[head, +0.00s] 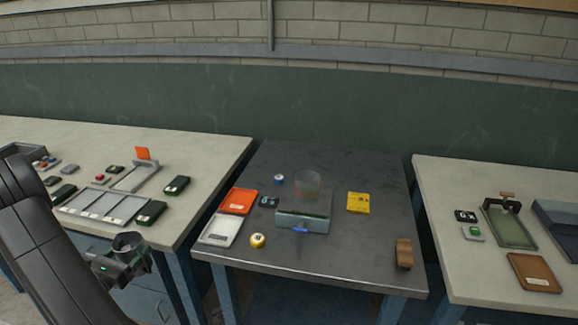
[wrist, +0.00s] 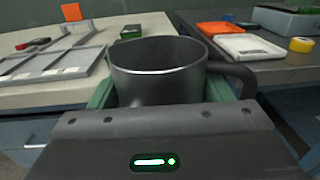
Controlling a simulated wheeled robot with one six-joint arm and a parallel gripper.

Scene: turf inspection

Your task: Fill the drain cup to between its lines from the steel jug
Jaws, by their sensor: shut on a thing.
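My gripper (head: 122,262) is shut on the steel jug (head: 129,242), held upright in front of the left bench. In the wrist view the jug (wrist: 158,75) stands between the green fingers, with its dark handle to the right. I see its dark inner wall but cannot tell any liquid level. A clear cup (head: 307,182), apparently the drain cup, stands on the middle table at the grey box, to the right of and beyond my gripper. Its lines and contents are too small to read.
The middle table (head: 355,262) holds the grey box (head: 302,222), an orange tray (head: 238,201), a white tray (head: 220,229), a yellow roll (head: 257,240), a yellow card (head: 358,202) and a brown block (head: 404,253). Gaps separate it from both side benches.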

